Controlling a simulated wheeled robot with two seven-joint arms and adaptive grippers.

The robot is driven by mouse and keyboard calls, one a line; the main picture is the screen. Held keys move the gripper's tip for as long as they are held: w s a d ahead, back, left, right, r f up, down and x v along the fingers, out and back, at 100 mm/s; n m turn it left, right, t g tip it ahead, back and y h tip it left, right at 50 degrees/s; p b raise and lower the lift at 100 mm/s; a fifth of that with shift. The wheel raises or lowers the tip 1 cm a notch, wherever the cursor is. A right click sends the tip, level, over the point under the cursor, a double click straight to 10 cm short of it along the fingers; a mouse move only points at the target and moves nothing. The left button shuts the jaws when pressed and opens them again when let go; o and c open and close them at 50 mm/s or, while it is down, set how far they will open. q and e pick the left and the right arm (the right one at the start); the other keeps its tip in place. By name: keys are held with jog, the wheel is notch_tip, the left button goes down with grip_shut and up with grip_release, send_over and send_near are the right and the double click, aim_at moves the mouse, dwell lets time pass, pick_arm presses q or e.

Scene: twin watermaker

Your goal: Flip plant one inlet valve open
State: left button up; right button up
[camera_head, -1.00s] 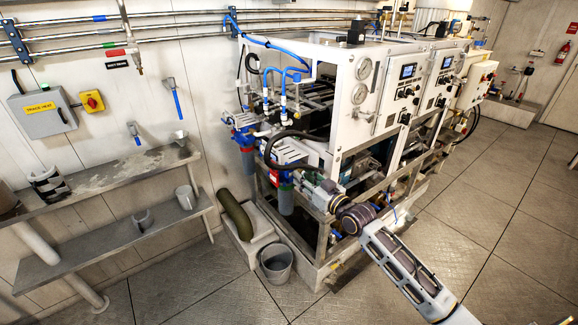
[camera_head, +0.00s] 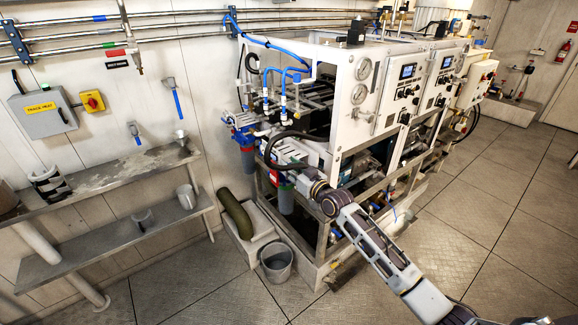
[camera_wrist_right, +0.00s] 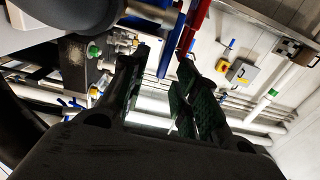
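My right gripper (camera_head: 298,176) reaches in from the lower right to the near corner of the white-framed watermaker (camera_head: 345,115), beside the front filter housing (camera_head: 286,201). In the right wrist view, its two dark fingers (camera_wrist_right: 160,92) stand apart with nothing clearly held between them. A blue plate (camera_wrist_right: 170,45) and a red plate (camera_wrist_right: 192,28) show just beyond the fingertips. Small blue handles (camera_wrist_right: 72,104) and brass fittings show to the left in that view. I cannot tell which part is the plant one inlet valve or how its handle is set. My left gripper is out of view.
A second filter housing (camera_head: 247,158) stands further left. Black and blue hoses (camera_head: 285,75) cross above the gripper. Wall shelves (camera_head: 115,175) stand further left. Floor at right is clear.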

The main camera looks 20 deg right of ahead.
jog(key=shift+w+a, duration=0.2)
jog(key=shift+w, duration=0.3)
jog(key=shift+c, duration=0.3)
grip_shut()
